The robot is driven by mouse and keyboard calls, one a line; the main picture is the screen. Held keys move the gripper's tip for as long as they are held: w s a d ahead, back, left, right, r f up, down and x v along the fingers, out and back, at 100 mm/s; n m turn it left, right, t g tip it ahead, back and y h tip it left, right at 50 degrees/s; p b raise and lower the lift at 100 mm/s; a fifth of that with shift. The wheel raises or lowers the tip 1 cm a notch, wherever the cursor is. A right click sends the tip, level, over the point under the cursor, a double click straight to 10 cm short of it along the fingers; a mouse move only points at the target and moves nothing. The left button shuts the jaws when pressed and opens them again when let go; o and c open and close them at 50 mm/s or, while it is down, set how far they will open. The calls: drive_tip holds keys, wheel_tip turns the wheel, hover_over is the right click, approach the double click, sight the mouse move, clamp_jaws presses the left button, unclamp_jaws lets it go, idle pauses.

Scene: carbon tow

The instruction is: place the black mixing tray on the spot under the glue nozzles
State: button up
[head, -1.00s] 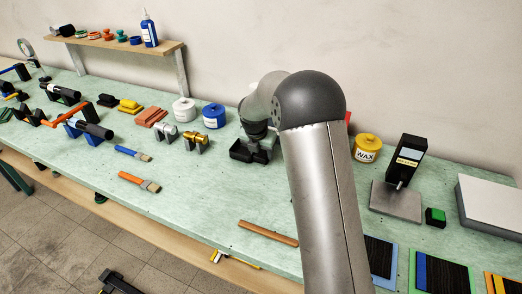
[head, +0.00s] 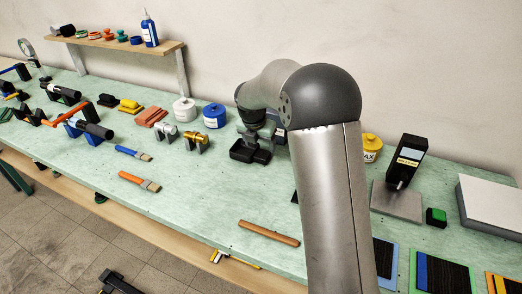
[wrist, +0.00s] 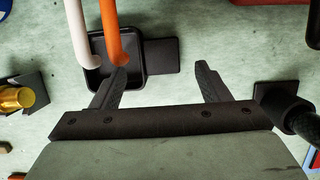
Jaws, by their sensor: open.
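The black mixing tray (wrist: 97,77) lies flat on the green bench in the wrist view, below the ends of the white nozzle (wrist: 82,35) and the orange nozzle (wrist: 113,35). A flat black tab (wrist: 161,57) sits against its right side. My gripper (wrist: 164,72) is open and empty, its fingers apart. In the head view the tray (head: 245,154) shows below my wrist, and my arm hides part of the area.
A brass part (head: 196,139) and a blue-lidded tub (head: 214,117) stand left of the tray. A yellow wax tub (head: 371,145) is behind my arm at right. In the wrist view a dark post on a square base (wrist: 277,93) stands close to the right finger.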

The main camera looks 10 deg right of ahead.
drive_tip(key=v, duration=0.7)
drive_tip(key=s+d+f+m+g+y, duration=0.1)
drive_tip(key=s+f+m+g+y, duration=0.1)
drive_tip(key=s+m, duration=2.6)
drive_tip(key=s+f, duration=0.1)
drive_tip(key=s, duration=0.7)
drive_tip(key=shift+s+m, duration=0.15)
drive_tip(key=shift+m, duration=0.25)
drive_tip(key=shift+f, duration=0.1)
drive_tip(key=c, duration=0.9)
